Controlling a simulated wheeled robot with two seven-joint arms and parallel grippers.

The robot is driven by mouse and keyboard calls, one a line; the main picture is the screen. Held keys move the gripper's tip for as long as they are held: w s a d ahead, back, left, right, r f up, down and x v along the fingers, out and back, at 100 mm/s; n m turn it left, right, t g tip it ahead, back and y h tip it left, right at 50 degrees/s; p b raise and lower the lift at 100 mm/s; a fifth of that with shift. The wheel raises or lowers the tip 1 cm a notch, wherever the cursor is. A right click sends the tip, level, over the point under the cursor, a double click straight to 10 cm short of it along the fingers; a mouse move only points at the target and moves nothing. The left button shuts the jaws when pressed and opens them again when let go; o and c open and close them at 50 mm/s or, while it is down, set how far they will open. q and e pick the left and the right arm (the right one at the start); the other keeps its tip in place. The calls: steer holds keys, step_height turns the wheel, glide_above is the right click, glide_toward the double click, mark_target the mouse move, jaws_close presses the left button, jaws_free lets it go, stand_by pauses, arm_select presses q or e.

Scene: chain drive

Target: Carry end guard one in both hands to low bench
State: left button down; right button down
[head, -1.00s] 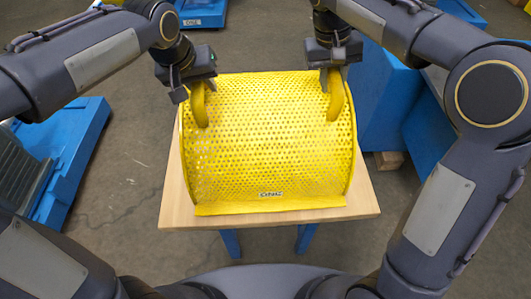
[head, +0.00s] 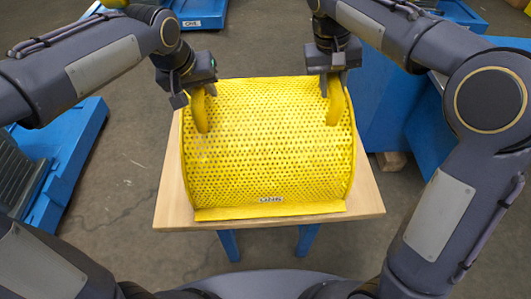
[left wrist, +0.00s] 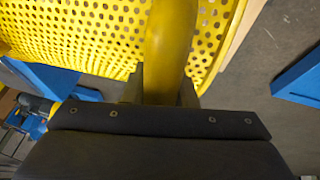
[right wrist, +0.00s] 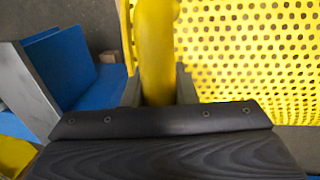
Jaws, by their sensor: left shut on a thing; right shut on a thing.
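End guard one (head: 265,150) is a curved yellow perforated cover with a small label on its front edge. In the head view it is over the wooden top of the low bench (head: 365,205), which has blue legs; I cannot tell whether it touches the top. My left gripper (head: 199,92) is shut on the guard's left yellow handle, also seen in the left wrist view (left wrist: 168,55). My right gripper (head: 333,80) is shut on the right handle, also seen in the right wrist view (right wrist: 157,50). The guard hides most of the bench top.
A blue pallet-like stand (head: 68,160) with grey parts is on the left. Blue boxes (head: 390,105) stand close at the right behind the bench. Another blue stand (head: 200,10) is at the back. Grey floor (head: 120,170) is clear left of the bench.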

arm_select(q)
steer(key=shift+f+b, duration=0.5)
steer(key=shift+f, duration=0.05)
arm_select(e)
steer(key=shift+f, duration=0.55)
arm_select(q)
steer(key=c, duration=1.2)
jaws_free()
arm_select(e)
steer(key=c, duration=1.2)
jaws_free()
arm_select(q)
steer(key=shift+o, duration=0.2)
arm_select(e)
steer(key=shift+o, duration=0.2)
steer(key=shift+r, duration=0.2)
arm_select(q)
steer(key=v, duration=1.2)
arm_select(e)
step_height(320, 180, up, 11)
steer(key=a, duration=0.2)
steer(key=shift+a+r, duration=0.15)
steer(key=shift+r, duration=0.05)
arm_select(q)
steer(key=shift+s, duration=0.1)
